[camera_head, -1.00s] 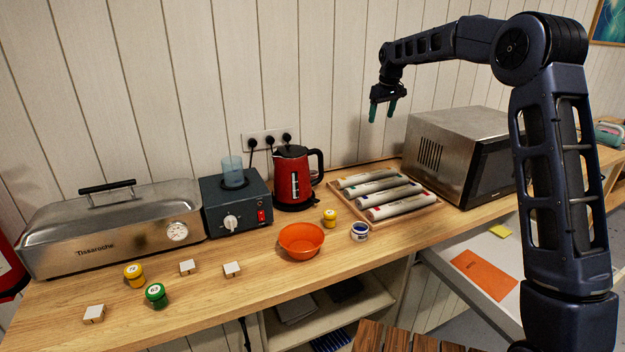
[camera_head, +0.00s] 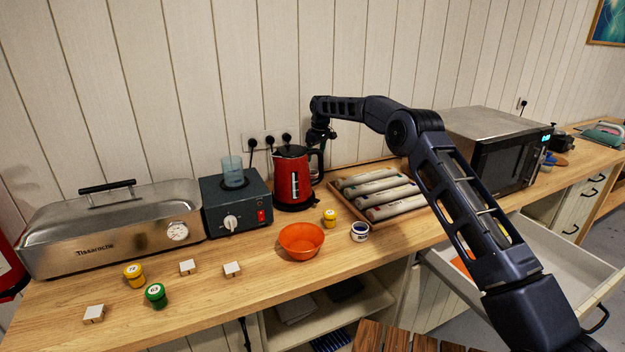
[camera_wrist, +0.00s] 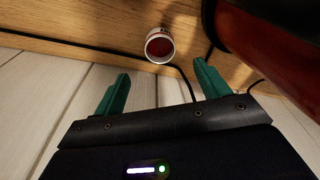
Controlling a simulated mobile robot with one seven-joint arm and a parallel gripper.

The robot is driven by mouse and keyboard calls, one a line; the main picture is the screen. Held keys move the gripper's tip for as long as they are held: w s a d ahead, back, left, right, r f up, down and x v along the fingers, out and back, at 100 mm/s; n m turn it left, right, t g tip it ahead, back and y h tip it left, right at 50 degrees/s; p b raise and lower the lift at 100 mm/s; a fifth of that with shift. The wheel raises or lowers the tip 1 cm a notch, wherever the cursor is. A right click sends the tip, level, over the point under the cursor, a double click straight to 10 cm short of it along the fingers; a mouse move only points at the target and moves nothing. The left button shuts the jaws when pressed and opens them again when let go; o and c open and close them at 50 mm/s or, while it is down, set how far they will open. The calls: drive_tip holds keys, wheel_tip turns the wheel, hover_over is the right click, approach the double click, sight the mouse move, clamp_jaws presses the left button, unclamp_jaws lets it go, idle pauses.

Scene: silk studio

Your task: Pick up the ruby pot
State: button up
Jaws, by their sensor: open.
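The ruby pot (camera_wrist: 159,46) shows in the wrist view as a small white pot with a round dark red face. It is near the edge of a wooden surface, beside a dark cable. I cannot find it in the head view, where the red kettle may hide it. My gripper (camera_wrist: 160,76) is open and empty, its two green fingers apart. The pot appears just beyond the fingertips, roughly between them, and outside the grip. In the head view my gripper is at the kettle's handle side, its fingers mostly hidden.
The red kettle (camera_head: 293,178) is close to my gripper and fills the upper right of the wrist view (camera_wrist: 275,45). Plugs and cables (camera_head: 270,142) are on the wall behind. The tray of rolls (camera_head: 345,206) lies right, the orange bowl (camera_head: 301,241) in front.

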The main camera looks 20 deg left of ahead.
sight(313, 172)
drive_tip(key=shift+w+a+f, duration=0.1)
drive_tip(key=shift+a+f, duration=0.15)
drive_tip(key=shift+f, duration=1.55)
drive_tip(key=shift+w+a+f, duration=0.1)
drive_tip(key=shift+a+f, duration=0.2)
drive_tip(key=shift+f, duration=1.5)
drive_tip(key=shift+w+a+f, duration=0.1)
drive_tip(key=shift+a+f, duration=0.15)
drive_tip(key=shift+f, duration=1.55)
drive_tip(key=shift+s, duration=0.1)
drive_tip(key=c, duration=1.1)
drive_tip(key=shift+r, duration=0.15)
